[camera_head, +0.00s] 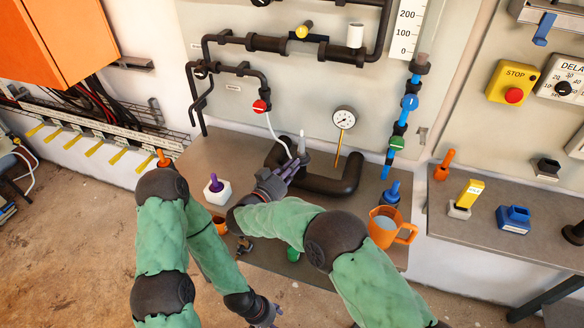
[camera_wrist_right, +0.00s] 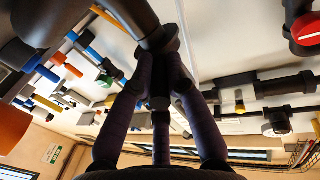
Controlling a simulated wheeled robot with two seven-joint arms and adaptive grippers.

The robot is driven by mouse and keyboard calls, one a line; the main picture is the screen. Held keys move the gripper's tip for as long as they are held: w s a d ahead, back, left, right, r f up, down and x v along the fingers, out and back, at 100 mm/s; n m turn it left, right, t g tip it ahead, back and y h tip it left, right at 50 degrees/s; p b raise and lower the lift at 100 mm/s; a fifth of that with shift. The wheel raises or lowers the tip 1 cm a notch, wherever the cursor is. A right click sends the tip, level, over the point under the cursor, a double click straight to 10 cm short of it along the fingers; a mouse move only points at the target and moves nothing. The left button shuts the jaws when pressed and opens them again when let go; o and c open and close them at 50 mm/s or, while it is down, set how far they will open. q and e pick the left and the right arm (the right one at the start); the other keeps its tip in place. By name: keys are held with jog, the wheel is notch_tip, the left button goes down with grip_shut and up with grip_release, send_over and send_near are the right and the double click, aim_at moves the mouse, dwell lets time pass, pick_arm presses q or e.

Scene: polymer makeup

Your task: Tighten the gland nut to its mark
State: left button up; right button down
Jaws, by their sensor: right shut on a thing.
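My right gripper (camera_head: 291,168) reaches to the thick black pipe loop (camera_head: 338,187) on the bench. It is shut at the foot of a grey upright spindle (camera_head: 302,146). In the wrist view, the purple fingers of this gripper (camera_wrist_right: 158,75) close around a dark round part, which I take for the gland nut (camera_wrist_right: 158,100). The fingers hide most of the nut, and I cannot make out its mark. My left gripper (camera_head: 266,314) hangs low at the bottom of the head view, away from the pipe; its fingers are too small to read.
A pressure gauge (camera_head: 344,118) stands behind the loop. A thin white hose (camera_head: 277,135) drops from a red valve (camera_head: 261,106) near the spindle.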

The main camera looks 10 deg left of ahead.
jog(key=shift+r, duration=0.15)
jog(key=c, duration=1.2)
grip_release()
notch_tip(320, 180, up, 10)
jog(key=shift+f, duration=0.1)
